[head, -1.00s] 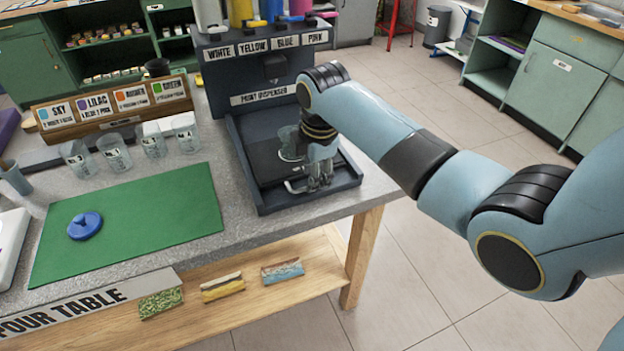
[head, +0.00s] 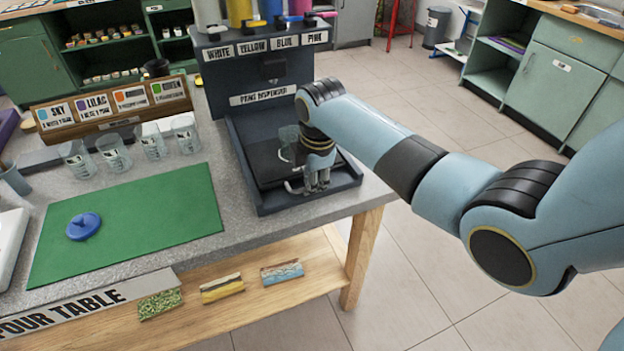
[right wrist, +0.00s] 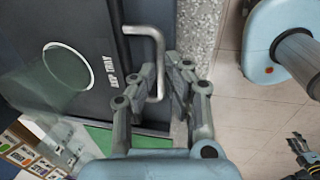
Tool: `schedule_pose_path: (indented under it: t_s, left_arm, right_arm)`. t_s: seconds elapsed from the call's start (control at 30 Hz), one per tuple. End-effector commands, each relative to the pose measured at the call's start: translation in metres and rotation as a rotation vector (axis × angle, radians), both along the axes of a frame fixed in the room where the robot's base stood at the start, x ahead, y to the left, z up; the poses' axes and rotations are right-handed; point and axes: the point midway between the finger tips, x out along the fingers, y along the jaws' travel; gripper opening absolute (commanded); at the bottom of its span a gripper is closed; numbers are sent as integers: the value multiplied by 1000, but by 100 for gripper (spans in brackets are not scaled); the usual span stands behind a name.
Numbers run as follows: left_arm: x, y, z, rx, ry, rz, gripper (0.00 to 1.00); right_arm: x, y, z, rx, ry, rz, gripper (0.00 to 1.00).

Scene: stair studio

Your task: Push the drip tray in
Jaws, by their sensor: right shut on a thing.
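The dark drip tray (right wrist: 88,65), marked with its name, has a grey bar handle (right wrist: 157,50) on its front; it sits in the base of the paint dispenser (head: 262,100). My right gripper (right wrist: 168,72) is shut on the handle, with fingers on both sides of it. In the head view my right gripper (head: 318,186) is at the tray's front right, and the arm hides part of the tray. A clear cup (head: 288,143) stands on the tray. Part of what looks like my left gripper (right wrist: 298,142) shows small at the right wrist view's lower right; its jaws are unclear.
Several clear cups (head: 113,155) stand left of the dispenser before a labelled wooden rack (head: 112,108). A green mat (head: 150,215) with a blue lid (head: 84,226) lies at the front left. The table edge is close in front of the dispenser; open floor lies to the right.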

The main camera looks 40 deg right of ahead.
Motion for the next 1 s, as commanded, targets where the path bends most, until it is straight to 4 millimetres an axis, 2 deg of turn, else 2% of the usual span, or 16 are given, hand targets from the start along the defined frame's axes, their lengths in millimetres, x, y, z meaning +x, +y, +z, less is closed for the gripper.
schedule_pose_path:
  t_s: [0.27, 0.37, 0.6, 0.7, 0.83, 1.0]
  left_arm:
    - [0, 1, -2, 1, -1, 0, 40]
    - [0, 1, -11, 1, -1, 0, 40]
    - [-2, 1, -54, 1, 3, -1, 40]
    - [-3, 1, -68, 1, 4, -1, 40]
    - [-3, 1, -76, 1, 5, -1, 40]
    - [-3, 1, -76, 1, 5, -1, 40]
  right_arm:
    - [4, -1, 0, 0, -1, 0, 0]
    - [20, -5, -2, -1, -4, 0, 0]
    - [84, -20, -7, -1, -5, 0, 0]
    - [101, -24, -6, -1, -3, 0, 0]
    - [113, -27, -4, 0, -1, 0, 0]
    - [117, -28, 0, 0, -2, 0, 0]
